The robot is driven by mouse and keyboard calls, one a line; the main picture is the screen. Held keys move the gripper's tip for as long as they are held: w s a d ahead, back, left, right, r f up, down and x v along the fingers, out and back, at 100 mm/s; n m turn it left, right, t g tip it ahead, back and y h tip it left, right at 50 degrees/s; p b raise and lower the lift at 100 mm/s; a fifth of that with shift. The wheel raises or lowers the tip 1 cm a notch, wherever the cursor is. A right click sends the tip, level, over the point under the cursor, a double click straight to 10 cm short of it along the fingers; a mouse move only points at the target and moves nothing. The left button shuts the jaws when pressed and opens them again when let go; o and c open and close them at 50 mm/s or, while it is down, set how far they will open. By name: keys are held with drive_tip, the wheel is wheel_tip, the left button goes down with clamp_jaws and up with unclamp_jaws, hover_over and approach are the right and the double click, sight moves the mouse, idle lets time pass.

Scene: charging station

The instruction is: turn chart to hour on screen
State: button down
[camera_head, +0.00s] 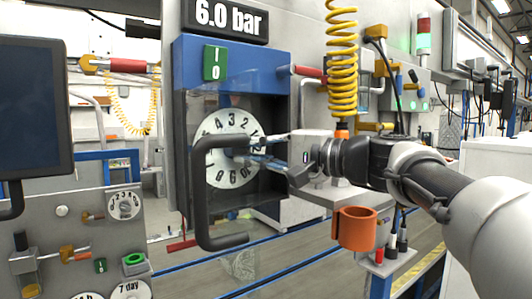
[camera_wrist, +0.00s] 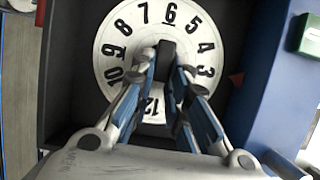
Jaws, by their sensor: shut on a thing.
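The chart (camera_wrist: 128,62) is a round white dial with black hour numbers inside a dark recess. In the wrist view, 6 is at the top and 12 at the bottom. A small red pointer (camera_wrist: 237,78) sits just off its right edge, closest to the 3. In the head view, the chart (camera_head: 232,122) shows 3 at the top. My gripper (camera_wrist: 166,62) is shut on the dark hub (camera_wrist: 166,50) at the chart's middle; its fingers cover part of the lower numbers. It also shows in the head view (camera_head: 240,151), reaching in from the right. The dark screen (camera_head: 30,105) at left shows no readable hour.
A thick dark handle (camera_head: 204,195) stands in front of the blue-topped housing (camera_head: 225,60), close to my gripper. A yellow coiled hose (camera_head: 342,65) hangs above my wrist. An orange cup holder (camera_head: 355,228) is below it. Spare discs (camera_head: 130,290) lie at lower left.

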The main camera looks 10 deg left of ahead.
drive_tip(key=shift+r, duration=0.1)
drive_tip(key=c, duration=1.6)
unclamp_jaws()
drive_tip(key=shift+o, duration=0.2)
drive_tip(key=shift+d, duration=0.1)
drive_tip(key=v, duration=1.1)
drive_tip(key=shift+d, duration=0.35)
drive_tip(key=shift+s, duration=0.15)
